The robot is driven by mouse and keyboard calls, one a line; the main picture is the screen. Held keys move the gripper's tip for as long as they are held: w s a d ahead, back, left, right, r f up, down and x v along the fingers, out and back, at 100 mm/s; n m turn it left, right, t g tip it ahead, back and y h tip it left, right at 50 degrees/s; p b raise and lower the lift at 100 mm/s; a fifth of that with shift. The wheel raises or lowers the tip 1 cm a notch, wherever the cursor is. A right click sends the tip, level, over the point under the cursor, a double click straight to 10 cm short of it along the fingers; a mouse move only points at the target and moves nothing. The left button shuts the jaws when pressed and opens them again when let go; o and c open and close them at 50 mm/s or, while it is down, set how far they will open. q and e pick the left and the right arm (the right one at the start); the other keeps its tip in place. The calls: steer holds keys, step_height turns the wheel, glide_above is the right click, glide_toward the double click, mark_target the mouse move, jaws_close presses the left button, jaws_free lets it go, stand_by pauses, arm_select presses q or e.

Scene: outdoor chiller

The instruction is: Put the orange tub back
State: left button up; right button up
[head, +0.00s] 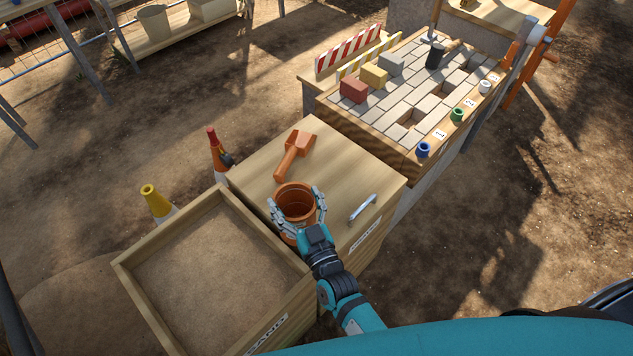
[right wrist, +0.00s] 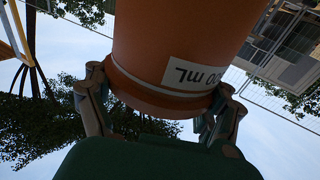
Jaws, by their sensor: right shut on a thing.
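The orange tub (head: 297,200) is an open, round, orange-brown container. It is at the front left of the wooden lid of a box (head: 360,170) with a metal handle. My right gripper (head: 297,208) has its fingers around the tub from the near side and is shut on it. In the right wrist view the tub (right wrist: 180,50) fills the upper middle, with a white label ending in "mL", and fingers show on both sides of it. I cannot tell if the tub touches the lid. My left gripper is not in view.
An orange scoop (head: 294,153) lies on the lid behind the tub. An open sand box (head: 140,268) stands at the left. A paving table (head: 400,140) with coloured blocks and a mallet (head: 436,55) stands at the back right. Cones (head: 155,201) stand behind the sand box.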

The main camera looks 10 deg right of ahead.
steer(key=w+d+f+b, duration=0.5)
steer(key=w+d+b, duration=0.2)
steer(key=w+b, duration=0.2)
steer(key=w, duration=0.2)
steer(key=shift+w+d, duration=0.3)
steer(key=shift+w, duration=0.05)
steer(key=shift+f+b, duration=0.1)
steer(key=shift+b, duration=0.25)
steer(key=o, duration=1.5)
steer(key=shift+o, duration=0.2)
